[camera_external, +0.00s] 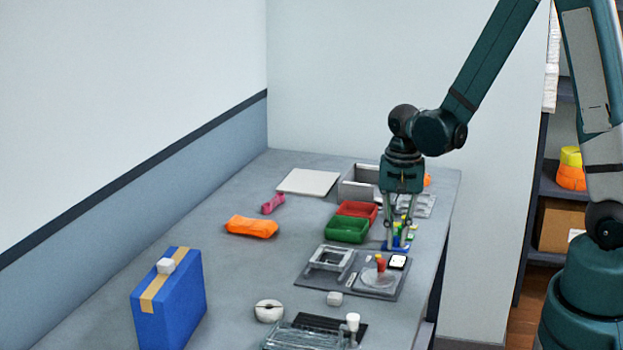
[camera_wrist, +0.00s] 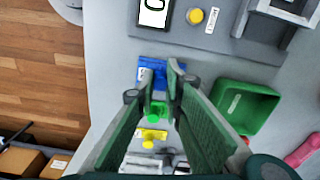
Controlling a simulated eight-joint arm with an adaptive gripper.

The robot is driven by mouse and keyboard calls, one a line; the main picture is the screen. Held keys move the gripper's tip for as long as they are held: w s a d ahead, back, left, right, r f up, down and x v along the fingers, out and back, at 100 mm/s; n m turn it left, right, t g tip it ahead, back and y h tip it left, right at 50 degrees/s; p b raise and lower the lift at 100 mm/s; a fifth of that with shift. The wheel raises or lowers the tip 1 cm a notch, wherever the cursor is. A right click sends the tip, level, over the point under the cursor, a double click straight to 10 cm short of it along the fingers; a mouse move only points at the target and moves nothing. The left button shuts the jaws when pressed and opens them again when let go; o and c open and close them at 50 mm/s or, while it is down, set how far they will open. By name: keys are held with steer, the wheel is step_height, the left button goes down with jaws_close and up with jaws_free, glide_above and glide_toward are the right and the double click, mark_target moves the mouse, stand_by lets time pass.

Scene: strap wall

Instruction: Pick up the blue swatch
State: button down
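The blue swatch (camera_wrist: 153,70) lies flat on the table in the wrist view, at and between my fingertips, which partly cover it. In the outside view the blue swatch (camera_external: 396,245) shows low under my gripper (camera_external: 398,247). My gripper also shows in the wrist view (camera_wrist: 158,72), pointing down with a gap between its fingertips. It is open, and no grip on the swatch is visible. A green swatch (camera_wrist: 155,112) and a yellow swatch (camera_wrist: 152,134) lie in a row with the blue one, between the fingers nearer the palm. Whether the fingertips touch the blue swatch cannot be told.
A green bin (camera_external: 346,231) and a red bin (camera_external: 357,210) stand left of my gripper. A dark tray (camera_external: 388,291) with small items lies in front. A grey box (camera_external: 358,183) stands behind. The table edge is close on the right.

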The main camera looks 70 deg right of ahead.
mark_target(396, 237)
steer(key=shift+r, duration=0.1)
stand_by(0.3)
step_height(396, 237, up, 10)
steer(key=p, duration=0.1)
stand_by(0.8)
stand_by(0.6)
